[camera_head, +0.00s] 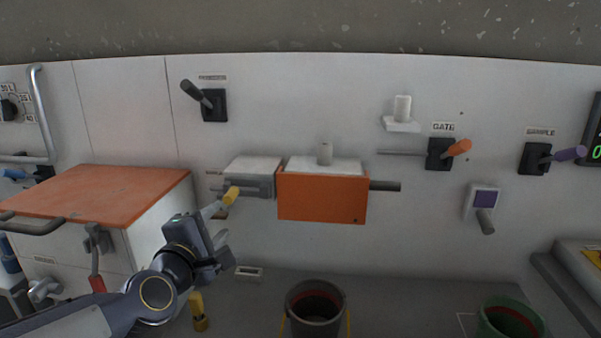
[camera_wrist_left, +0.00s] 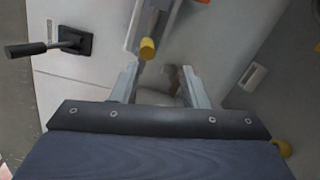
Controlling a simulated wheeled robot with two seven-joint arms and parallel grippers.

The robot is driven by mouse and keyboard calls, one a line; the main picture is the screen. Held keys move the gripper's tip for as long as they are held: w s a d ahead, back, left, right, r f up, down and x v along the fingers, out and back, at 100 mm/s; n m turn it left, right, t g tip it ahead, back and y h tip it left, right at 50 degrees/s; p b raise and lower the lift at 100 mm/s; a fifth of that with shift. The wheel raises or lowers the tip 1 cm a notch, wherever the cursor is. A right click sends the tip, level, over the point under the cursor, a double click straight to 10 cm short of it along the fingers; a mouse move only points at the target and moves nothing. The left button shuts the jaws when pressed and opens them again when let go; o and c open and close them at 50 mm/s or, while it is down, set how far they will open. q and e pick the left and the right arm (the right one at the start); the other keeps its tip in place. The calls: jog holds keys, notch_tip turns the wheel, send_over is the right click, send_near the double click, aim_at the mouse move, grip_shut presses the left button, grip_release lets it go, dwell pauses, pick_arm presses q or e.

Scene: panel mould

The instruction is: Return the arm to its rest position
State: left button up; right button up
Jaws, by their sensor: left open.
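My left gripper (camera_head: 218,224) is open in front of the panel, left of the orange-fronted mould block (camera_head: 322,198). It also shows in the wrist view (camera_wrist_left: 160,84), with its two fingers apart and nothing gripped between them. A yellow-tipped handle (camera_head: 231,195) on the grey mould part (camera_head: 250,182) is close to the upper fingertip. In the wrist view the yellow tip (camera_wrist_left: 147,48) lies just beyond the fingers; I cannot tell whether they touch it. My left arm (camera_head: 150,292) reaches in from the lower left. My right gripper is not in view.
An orange-topped cabinet (camera_head: 100,190) stands left of my arm. A dark bucket (camera_head: 315,308) and a green bucket (camera_head: 509,318) stand below the panel. Levers stick out from the panel: a black one (camera_head: 197,93), an orange one (camera_head: 458,147) and a purple one (camera_head: 568,154).

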pick_arm(q)
jog(key=s+f+m+g+h, duration=0.1)
jog(key=s+f+m+g, duration=0.5)
jog(key=s+f+m, duration=0.55)
jog(key=s+f+m+g+h, duration=0.1)
jog(key=s+f+m+g, duration=0.55)
jog(key=s, duration=0.85)
notch_tip(320, 180, up, 12)
jog(key=p, duration=1.3)
jog(key=shift+r+t+p, duration=0.15)
jog(key=shift+t+p, duration=0.2)
jog(key=shift+t, duration=0.1)
jog(key=shift+s+d, duration=0.1)
